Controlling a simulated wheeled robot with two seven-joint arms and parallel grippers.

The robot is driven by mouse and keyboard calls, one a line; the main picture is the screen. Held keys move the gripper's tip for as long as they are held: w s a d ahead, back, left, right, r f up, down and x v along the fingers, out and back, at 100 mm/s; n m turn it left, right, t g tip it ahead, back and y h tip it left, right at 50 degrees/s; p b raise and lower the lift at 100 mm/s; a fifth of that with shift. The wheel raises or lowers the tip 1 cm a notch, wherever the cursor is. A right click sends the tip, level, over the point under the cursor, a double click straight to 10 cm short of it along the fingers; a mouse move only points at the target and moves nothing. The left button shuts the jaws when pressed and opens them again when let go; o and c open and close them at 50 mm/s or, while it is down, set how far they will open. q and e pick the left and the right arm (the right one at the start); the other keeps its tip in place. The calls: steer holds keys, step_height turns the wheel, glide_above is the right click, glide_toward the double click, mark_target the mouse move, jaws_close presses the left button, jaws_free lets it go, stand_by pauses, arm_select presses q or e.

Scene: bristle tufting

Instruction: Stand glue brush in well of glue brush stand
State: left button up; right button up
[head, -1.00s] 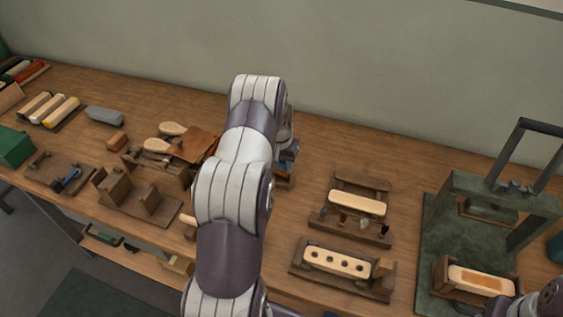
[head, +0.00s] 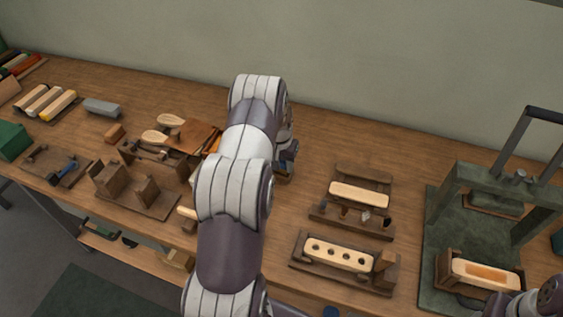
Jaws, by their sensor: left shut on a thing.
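My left arm reaches up the middle of the head view and bends down at its far end. My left gripper (head: 287,161) is mostly hidden behind that arm. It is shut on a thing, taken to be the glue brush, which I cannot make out. Just below the gripper is a small brown wooden piece (head: 284,178), possibly the glue brush stand. Its well is hidden, so I cannot tell whether the brush is in it. My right gripper (head: 499,304) is only partly in view at the bottom right, near the press; its jaws are unclear.
A wooden holder with a drilled pale block (head: 340,255) lies right of my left arm, with a rack (head: 357,194) behind it. A dark green press (head: 455,205) stands at the right. Wooden jigs (head: 135,190) are left. Bare bench lies behind the rack.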

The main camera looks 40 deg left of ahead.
arm_select(q)
steer(key=shift+f, duration=0.25)
stand_by(0.5)
steer(key=o, duration=1.5)
steer(key=shift+r+p, duration=2.35)
steer(key=shift+r, duration=1.2)
